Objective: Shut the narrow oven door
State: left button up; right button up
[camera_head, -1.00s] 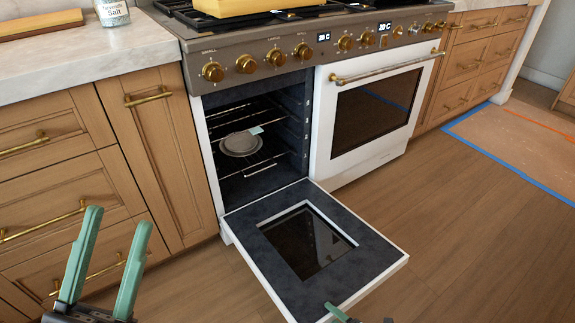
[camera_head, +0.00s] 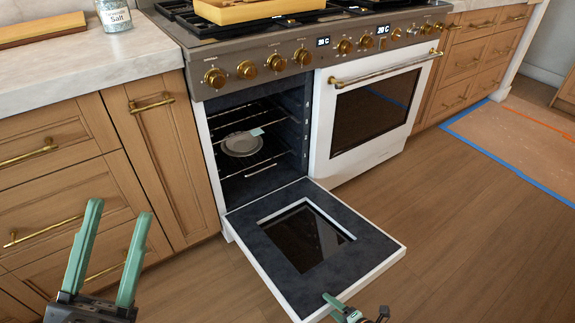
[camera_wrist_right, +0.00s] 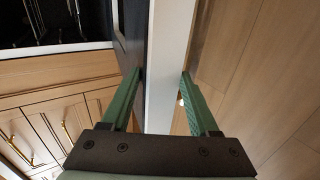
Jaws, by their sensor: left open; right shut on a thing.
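The narrow oven door (camera_head: 375,252) hangs open at the left of the range, folded down almost flat, with its dark inner face and window up. Its white edge also shows in the right wrist view (camera_wrist_right: 166,75). My right gripper (camera_head: 335,303) is at the door's outer edge, near its front left corner. In the right wrist view its green fingers (camera_wrist_right: 161,73) are on either side of the edge, shut on it. My left gripper (camera_head: 119,207) is open and empty, in front of the drawers at lower left.
The narrow oven cavity (camera_head: 235,115) holds wire racks and a round plate-like thing (camera_head: 241,145). The wide oven door (camera_head: 370,115) beside it is shut. Wooden drawers (camera_head: 55,150) stand to the left. The floor (camera_head: 460,230) to the right is clear.

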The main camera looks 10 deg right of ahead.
jog(key=shift+w+a+r+p, duration=0.1)
jog(key=shift+w+r+p, duration=0.05)
jog(key=shift+r+p, duration=0.45)
jog(key=shift+w+r+p, duration=0.1)
jog(key=shift+r+p, duration=0.4)
jog(key=shift+r, duration=0.1)
pick_arm(q)
jog(key=w+y, duration=0.1)
jog(key=w+f+n+y, duration=0.1)
jog(key=n+y, duration=0.1)
jog(key=shift+w+a+f, duration=0.3)
jog(key=shift+w, duration=0.1)
jog(key=shift+f+n, duration=0.1)
jog(key=shift+n, duration=0.2)
